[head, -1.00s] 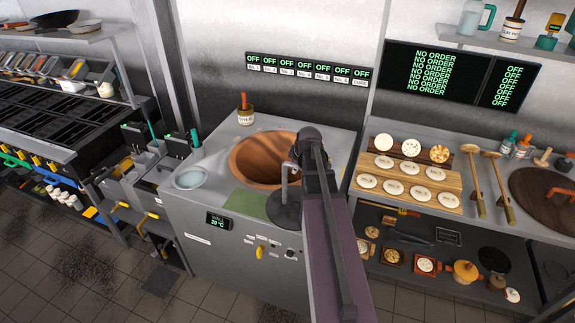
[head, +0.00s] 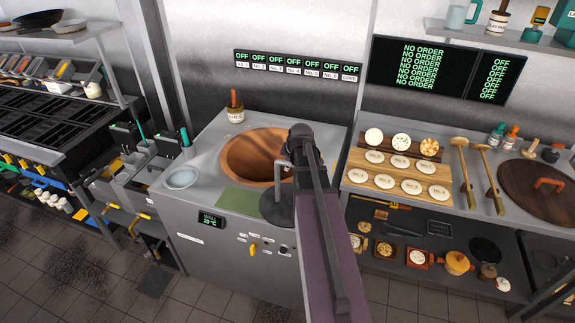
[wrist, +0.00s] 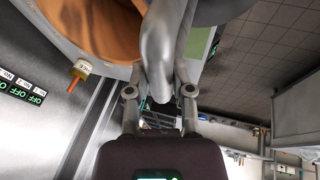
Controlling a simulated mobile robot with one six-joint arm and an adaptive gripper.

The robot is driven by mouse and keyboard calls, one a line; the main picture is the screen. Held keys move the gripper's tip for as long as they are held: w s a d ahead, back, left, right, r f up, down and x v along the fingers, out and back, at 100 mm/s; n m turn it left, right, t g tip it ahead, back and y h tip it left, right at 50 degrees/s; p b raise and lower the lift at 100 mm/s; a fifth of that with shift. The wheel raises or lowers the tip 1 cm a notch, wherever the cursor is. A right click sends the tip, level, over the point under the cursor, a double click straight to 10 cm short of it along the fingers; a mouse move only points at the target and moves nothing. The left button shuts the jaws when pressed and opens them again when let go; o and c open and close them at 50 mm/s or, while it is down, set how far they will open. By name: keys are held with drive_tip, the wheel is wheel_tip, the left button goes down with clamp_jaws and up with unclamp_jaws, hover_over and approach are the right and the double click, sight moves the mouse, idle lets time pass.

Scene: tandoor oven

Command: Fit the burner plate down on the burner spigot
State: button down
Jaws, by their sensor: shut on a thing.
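A dark round plate (head: 277,208), which I take to be the burner plate, has a bent grey handle (head: 281,172) rising from it. It is at the front right of the tandoor's mouth (head: 250,155), overlapping the green mat's edge in the head view; I cannot tell whether it touches the top. My gripper (wrist: 160,88) is shut on the grey handle, which shows large in the wrist view (wrist: 157,45). In the head view my arm hides the gripper and part of the plate. I cannot see the burner spigot in either view.
A green mat (head: 238,199) lies left of the plate. A jar with a brush (head: 236,112) stands behind the mouth and a round pale basin (head: 181,179) is at left. Bread boards (head: 398,178) sit on the counter at right. The oven's front has knobs.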

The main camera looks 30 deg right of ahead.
drive_tip(key=shift+r, duration=0.25)
